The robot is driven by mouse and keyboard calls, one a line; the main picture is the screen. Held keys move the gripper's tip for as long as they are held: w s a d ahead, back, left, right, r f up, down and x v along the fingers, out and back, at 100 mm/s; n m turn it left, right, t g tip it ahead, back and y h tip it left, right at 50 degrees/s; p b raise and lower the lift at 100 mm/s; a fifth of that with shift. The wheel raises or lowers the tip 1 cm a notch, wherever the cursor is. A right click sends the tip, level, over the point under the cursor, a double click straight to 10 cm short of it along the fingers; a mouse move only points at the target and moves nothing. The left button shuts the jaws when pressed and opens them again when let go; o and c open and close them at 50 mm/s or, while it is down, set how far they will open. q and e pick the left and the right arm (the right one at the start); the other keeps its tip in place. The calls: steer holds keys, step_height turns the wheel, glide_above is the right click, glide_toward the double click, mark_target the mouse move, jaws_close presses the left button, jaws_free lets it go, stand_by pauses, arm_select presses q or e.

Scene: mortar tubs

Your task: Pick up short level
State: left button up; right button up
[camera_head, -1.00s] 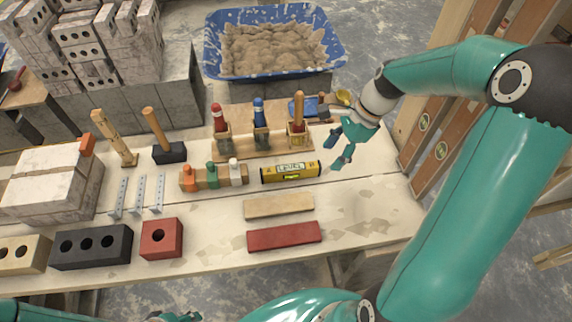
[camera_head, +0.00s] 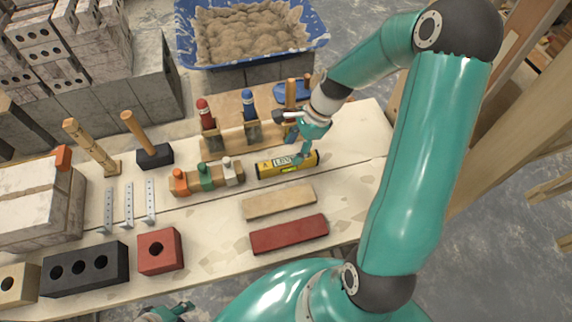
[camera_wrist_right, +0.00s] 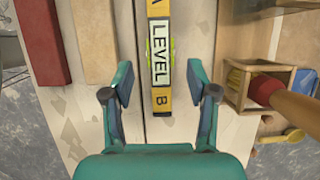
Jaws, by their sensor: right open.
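The short level (camera_head: 273,168) is a yellow bar with a white "LEVEL" label, lying on the light bench in the head view. In the right wrist view the level (camera_wrist_right: 160,55) runs away from me between the finger lines, its "B" end nearest. My right gripper (camera_head: 297,148) is open and empty over the level's right part, and a finger hides some of it. In the wrist view its fingers (camera_wrist_right: 160,88) stand apart, one to each side of the level. My left gripper (camera_head: 166,313) shows only in part at the bottom edge; its jaws are unclear.
A wooden rack (camera_head: 228,143) with red-, blue- and wood-handled tools stands just behind the level. A block with coloured pegs (camera_head: 205,183) is close to its left. A tan strip (camera_head: 278,202) and a red strip (camera_head: 289,235) lie in front. Bare bench shows to the right.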

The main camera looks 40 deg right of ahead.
mark_target(289, 159)
steer(key=shift+d+b+x, duration=0.2)
steer(key=shift+b+x, duration=0.2)
steer(key=shift+x, duration=3)
steer(key=shift+f, duration=0.1)
steer(key=shift+s, duration=0.1)
jaws_close()
